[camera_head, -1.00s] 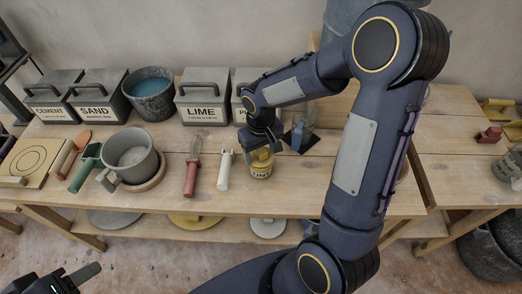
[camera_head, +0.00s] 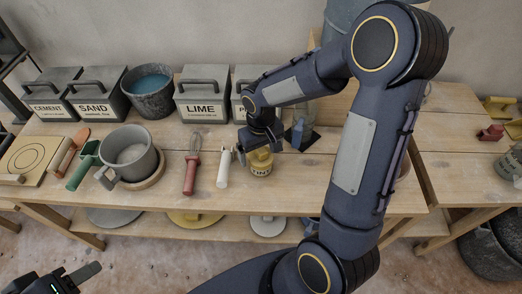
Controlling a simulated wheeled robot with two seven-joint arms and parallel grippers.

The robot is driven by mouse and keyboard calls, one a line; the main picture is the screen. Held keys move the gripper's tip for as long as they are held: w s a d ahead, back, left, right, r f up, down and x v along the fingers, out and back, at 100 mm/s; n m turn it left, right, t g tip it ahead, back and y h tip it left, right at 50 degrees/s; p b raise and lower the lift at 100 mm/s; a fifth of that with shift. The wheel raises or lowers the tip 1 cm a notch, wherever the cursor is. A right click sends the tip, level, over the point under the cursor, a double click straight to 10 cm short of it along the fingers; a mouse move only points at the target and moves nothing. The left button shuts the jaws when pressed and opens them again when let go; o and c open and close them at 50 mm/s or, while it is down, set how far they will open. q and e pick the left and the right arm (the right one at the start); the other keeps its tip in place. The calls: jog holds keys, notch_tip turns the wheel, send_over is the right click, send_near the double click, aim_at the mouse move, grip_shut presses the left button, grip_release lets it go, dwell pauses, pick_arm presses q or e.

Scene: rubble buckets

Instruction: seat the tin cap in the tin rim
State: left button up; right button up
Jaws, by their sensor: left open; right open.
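The tin cap and rim cannot be told apart at this size, and my gripper partly hides the top. My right gripper (camera_head: 257,151) is open, pointing down at the tin's top, with its fingers around or just above it; contact cannot be made out. My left gripper (camera_head: 80,277) is open and empty at the bottom left, away from the bench.
A white-handled tool (camera_head: 224,170) lies just left of the tin, with a red-handled whisk (camera_head: 191,175) beyond it. A grey pot (camera_head: 130,155) stands further left. Boxes, including the lime box (camera_head: 203,95), line the back.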

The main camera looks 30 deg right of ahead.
notch_tip(320, 180, up, 8)
jog(key=shift+f+p, duration=0.1)
jog(key=shift+p, duration=0.2)
dwell(0.5)
jog(key=s+a+r+t+y+p, duration=0.1)
jog(key=s+r, duration=0.3)
jog(key=s, duration=0.4)
jog(key=s+a+r+m+t+y, duration=0.1)
jog(key=s+a+r+t+y, duration=0.1)
jog(key=s, duration=0.7)
notch_tip(320, 180, up, 2)
jog(key=a+t, duration=0.1)
jog(key=t, duration=0.1)
jog(key=shift+r+t+y+p, duration=0.25)
jog(key=shift+t+y+p, duration=0.05)
jog(key=shift+y+p, duration=0.1)
